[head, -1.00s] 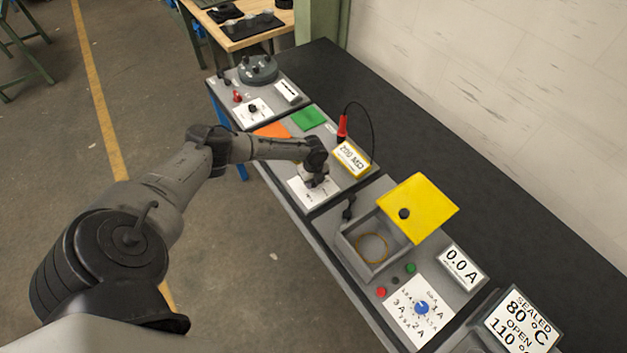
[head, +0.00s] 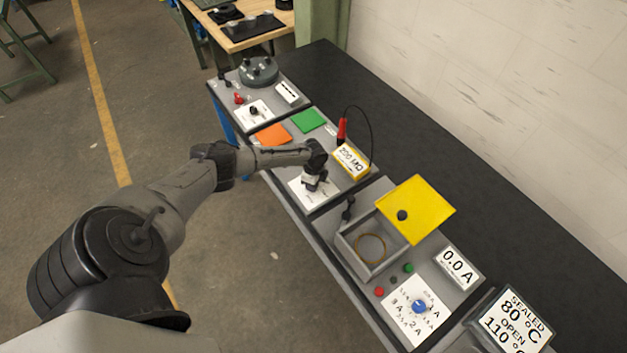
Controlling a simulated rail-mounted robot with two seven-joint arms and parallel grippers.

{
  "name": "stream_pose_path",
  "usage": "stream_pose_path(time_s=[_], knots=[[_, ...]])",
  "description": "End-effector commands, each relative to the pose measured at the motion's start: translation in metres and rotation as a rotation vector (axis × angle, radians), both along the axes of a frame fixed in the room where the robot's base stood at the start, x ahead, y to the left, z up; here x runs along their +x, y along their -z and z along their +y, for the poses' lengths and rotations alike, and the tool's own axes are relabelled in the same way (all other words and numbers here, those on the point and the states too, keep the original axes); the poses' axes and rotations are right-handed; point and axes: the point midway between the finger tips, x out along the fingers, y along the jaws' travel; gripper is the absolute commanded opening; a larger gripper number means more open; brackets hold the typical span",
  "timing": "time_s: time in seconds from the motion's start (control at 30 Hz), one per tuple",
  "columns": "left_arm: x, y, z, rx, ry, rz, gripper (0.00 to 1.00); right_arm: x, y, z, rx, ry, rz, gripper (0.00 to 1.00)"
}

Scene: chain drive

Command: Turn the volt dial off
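My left gripper (head: 312,184) points down at the white dial plate (head: 299,195) on the middle panel. The gripper covers the middle of this plate, so any dial under it is hidden. I cannot tell whether its fingers are open or shut, or whether they touch a dial. A yellow-framed display (head: 350,160) stands beside the plate; its lettering is too small and turned to read surely. I cannot read any volt label on this plate. My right gripper is not in view.
A red probe (head: 341,130) with a black cable stands behind the display. Orange (head: 273,135) and green (head: 309,120) pads lie farther back. Nearer are an open grey box (head: 352,256) with a raised yellow lid (head: 416,208), and a blue ampere dial (head: 419,306).

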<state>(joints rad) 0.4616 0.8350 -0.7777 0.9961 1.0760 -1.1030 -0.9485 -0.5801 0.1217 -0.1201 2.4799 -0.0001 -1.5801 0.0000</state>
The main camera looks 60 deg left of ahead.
Motion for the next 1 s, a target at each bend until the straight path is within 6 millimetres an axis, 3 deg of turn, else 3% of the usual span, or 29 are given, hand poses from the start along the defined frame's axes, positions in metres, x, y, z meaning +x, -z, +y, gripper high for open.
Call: stream_pose_path(time_s=[1.0], knots=[[0.0, -0.003, -0.001, -0.002, -0.966, 0.001, 0.13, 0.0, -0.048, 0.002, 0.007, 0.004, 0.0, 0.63]])
